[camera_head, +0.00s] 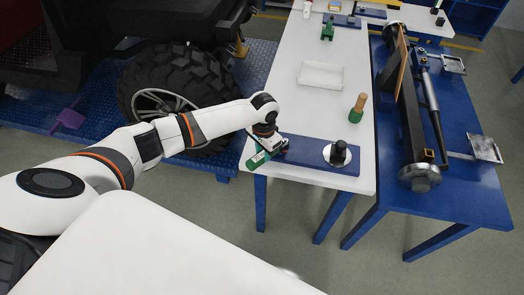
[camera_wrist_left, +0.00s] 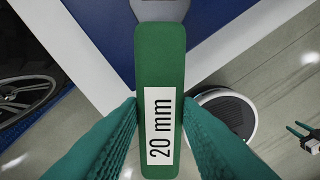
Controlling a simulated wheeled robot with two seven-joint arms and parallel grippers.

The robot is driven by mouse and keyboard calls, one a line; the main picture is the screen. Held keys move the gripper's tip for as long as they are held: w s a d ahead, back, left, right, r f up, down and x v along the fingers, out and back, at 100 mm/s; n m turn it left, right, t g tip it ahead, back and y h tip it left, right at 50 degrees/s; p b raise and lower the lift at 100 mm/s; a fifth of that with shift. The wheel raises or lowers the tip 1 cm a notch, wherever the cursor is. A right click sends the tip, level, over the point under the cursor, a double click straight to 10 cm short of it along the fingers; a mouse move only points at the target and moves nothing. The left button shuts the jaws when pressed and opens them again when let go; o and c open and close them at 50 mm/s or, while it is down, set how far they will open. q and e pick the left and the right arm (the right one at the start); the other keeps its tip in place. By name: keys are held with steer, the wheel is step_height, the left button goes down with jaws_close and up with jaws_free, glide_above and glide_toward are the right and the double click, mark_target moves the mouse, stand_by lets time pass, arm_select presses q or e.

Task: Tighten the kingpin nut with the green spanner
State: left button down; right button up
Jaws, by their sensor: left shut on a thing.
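My left gripper (camera_head: 271,147) is at the near left corner of the white table, at the left end of a blue board. It is shut on the green spanner (camera_head: 258,160). In the left wrist view the spanner (camera_wrist_left: 160,60) lies between the teal fingers (camera_wrist_left: 160,115), with its "20 mm" label facing the camera. Its grey metal part runs out of the top of that view, so the jaw end is hidden. I cannot tell for certain which part is the kingpin nut. A long dark axle assembly (camera_head: 408,110) lies on the blue table at the right.
The blue board (camera_head: 310,152) carries a black part on a pale disc (camera_head: 338,155). A white tray (camera_head: 320,75), a green tool with a brown handle (camera_head: 358,107) and a green item (camera_head: 327,28) stand farther back on the white table (camera_head: 300,115). A large tyre (camera_head: 175,85) stands at left.

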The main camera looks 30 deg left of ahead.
arm_select(q)
steer(key=shift+w+d, duration=0.2)
steer(key=shift+w, duration=0.45)
stand_by(0.4)
steer(key=shift+p, duration=0.35)
stand_by(0.4)
stand_by(0.4)
steer(key=shift+w+a+m, duration=0.2)
steer(key=shift+a+m, duration=0.2)
steer(key=shift+m, duration=0.2)
steer(key=shift+w+a+m, duration=0.2)
steer(key=shift+a+m, duration=0.2)
steer(key=shift+m, duration=0.2)
steer(key=shift+w+a+m+b, duration=0.5)
steer(key=shift+a+m+b, duration=0.25)
steer(key=shift+m, duration=0.45)
